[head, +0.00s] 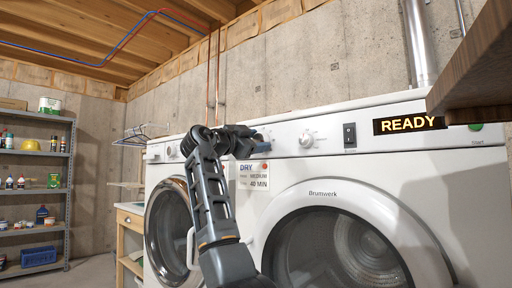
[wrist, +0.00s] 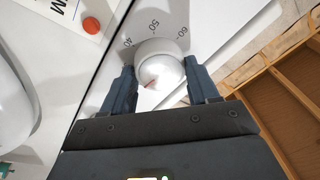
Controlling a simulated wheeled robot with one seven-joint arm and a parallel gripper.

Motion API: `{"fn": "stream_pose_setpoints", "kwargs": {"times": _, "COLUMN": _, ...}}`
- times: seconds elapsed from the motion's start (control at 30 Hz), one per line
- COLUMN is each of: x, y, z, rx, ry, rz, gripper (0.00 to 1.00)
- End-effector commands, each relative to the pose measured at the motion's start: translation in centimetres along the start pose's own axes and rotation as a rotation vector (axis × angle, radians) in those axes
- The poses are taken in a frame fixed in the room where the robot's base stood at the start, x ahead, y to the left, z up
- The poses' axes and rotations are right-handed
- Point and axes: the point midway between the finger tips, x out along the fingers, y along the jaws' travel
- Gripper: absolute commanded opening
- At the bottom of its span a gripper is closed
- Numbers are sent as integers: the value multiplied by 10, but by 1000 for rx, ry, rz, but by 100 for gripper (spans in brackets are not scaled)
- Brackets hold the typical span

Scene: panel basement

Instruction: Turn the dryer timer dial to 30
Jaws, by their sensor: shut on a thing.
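The timer dial (wrist: 160,68) is a round white knob with a small reddish mark, seen close up in the wrist view. The numerals 40, 50 and 60 are printed on the panel around its far side; which one the dial points to I cannot tell. My gripper (wrist: 160,80) has one dark finger on each side of the knob and is shut on it. In the head view my gripper (head: 262,143) is at the control panel of the right machine, the dryer (head: 285,195), and hides most of the dial. A card on the dryer (head: 254,177) reads DRY, MEDIUM, 40 MIN.
Right of my gripper are another white knob (head: 306,139), a black switch (head: 349,135) and a READY display (head: 410,124). A wooden shelf (head: 475,65) overhangs at the upper right. A second machine (head: 165,215) and a stocked rack (head: 35,190) stand to the left.

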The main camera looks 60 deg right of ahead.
Motion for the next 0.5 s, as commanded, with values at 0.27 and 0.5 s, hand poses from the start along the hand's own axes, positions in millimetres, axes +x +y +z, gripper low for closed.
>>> {"fn": "stream_pose_setpoints", "kwargs": {"times": 0.27, "x": -1, "y": 0, "z": 1, "rx": 253, "ry": 21, "rz": 28, "gripper": 29}}
{"fn": "stream_pose_setpoints", "kwargs": {"times": 0.5, "x": -1, "y": 0, "z": 1, "rx": 440, "ry": 36, "rz": 51, "gripper": 29}}
